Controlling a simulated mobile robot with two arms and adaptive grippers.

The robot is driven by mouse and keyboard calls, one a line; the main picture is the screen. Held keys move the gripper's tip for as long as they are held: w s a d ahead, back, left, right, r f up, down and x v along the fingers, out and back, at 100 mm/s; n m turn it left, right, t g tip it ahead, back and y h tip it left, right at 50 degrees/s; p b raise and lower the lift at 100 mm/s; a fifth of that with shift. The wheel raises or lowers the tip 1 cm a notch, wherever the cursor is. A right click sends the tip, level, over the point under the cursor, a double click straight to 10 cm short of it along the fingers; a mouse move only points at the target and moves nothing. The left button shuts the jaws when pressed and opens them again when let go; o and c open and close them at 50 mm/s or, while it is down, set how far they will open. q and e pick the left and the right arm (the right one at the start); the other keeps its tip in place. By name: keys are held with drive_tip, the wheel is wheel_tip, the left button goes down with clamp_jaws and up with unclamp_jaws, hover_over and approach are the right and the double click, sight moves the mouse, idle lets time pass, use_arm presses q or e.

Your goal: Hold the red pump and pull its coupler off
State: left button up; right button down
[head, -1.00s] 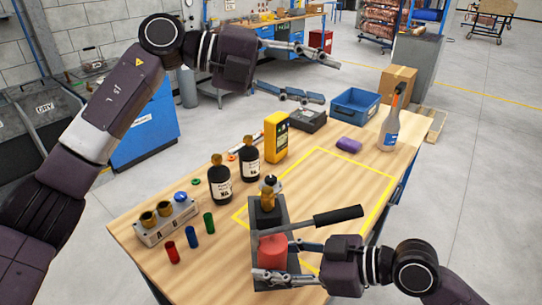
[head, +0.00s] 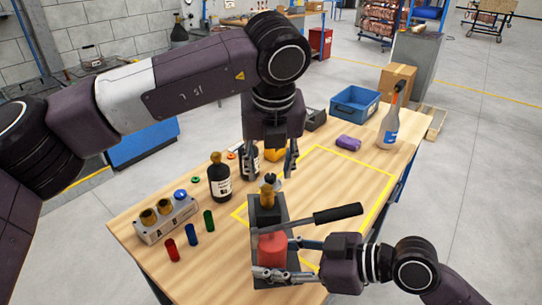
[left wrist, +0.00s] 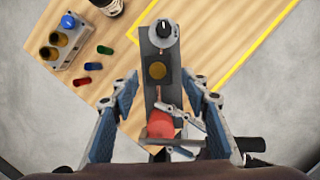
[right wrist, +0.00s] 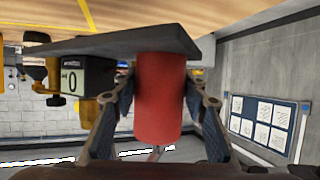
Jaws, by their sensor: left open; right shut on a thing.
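The red pump (head: 272,248) stands at the table's front edge, its red cylinder on a dark grey base with a black lever to the right. My right gripper (head: 270,260) is shut on the red cylinder, which also shows between its fingers in the right wrist view (right wrist: 158,100). The brass coupler (head: 266,197) sits at the far end of the pump; it also shows in the left wrist view (left wrist: 157,71). My left gripper (head: 271,172) is open and empty above the pump's far end, pointing down, its fingers to either side of the pump in its wrist view.
A grey block (head: 166,220) with brass pieces and small coloured cylinders stand to the left. A dark bottle (head: 220,180) stands near; another and a yellow device are partly hidden behind my left gripper. The yellow-outlined area (head: 345,190) at right is mostly clear.

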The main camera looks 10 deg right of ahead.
sight(269, 185)
use_arm(q)
drive_tip(key=x, duration=0.8)
drive_tip(key=shift+d, duration=0.1)
clamp_jaws()
drive_tip(key=shift+r, duration=0.2)
idle(0.4)
drive_tip(key=shift+r, duration=1)
drive_tip(key=shift+w, duration=0.1)
